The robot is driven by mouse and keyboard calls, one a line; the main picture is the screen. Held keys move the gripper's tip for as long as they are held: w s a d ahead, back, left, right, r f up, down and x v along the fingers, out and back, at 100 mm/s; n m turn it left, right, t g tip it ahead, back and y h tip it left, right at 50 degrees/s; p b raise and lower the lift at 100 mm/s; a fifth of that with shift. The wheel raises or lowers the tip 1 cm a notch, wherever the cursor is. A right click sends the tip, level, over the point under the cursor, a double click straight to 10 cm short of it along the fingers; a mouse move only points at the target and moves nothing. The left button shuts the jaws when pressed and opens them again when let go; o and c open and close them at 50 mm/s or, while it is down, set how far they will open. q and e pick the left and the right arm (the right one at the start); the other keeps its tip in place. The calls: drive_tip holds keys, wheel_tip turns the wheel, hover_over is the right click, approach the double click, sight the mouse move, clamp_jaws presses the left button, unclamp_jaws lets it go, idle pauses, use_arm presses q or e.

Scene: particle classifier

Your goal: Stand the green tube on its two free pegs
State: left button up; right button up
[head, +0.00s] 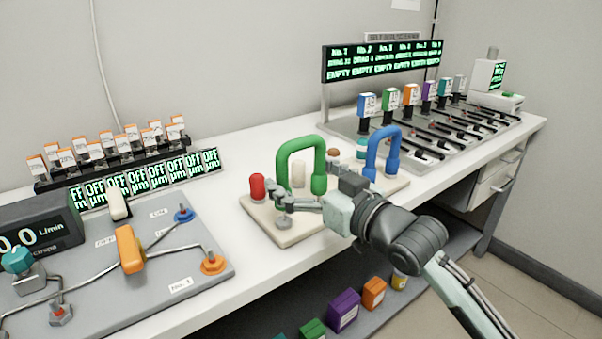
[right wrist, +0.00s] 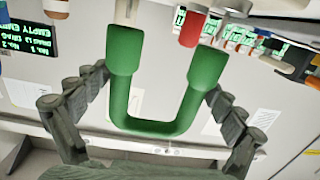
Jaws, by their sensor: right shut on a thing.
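The green tube (head: 301,145) is an upside-down U with thicker collars at its leg ends. It stands upright over the pale board (head: 262,218). My right gripper (head: 301,203) reaches in from the right, low at the tube, and is shut on it. In the right wrist view the tube (right wrist: 157,127) lies between the two fingers (right wrist: 157,95), one beside each leg. A grey metal fitting (head: 283,223) shows on the board below the left leg. The fingers partly hide the leg ends, so I cannot tell whether they touch pegs. My left gripper is not in view.
A red cylinder (head: 257,186) and a cream cylinder (head: 298,174) stand close to the tube. A blue U-shaped tube (head: 383,150) stands at the board's right. A grey panel with an orange handle (head: 130,249) lies left. White table (head: 240,155) is clear behind the board.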

drive_tip(key=shift+f+b, duration=0.5)
drive_tip(key=shift+f, duration=1)
drive_tip(key=o, duration=0.9)
drive_tip(key=v, duration=1.2)
drive_tip(key=shift+s, duration=0.1)
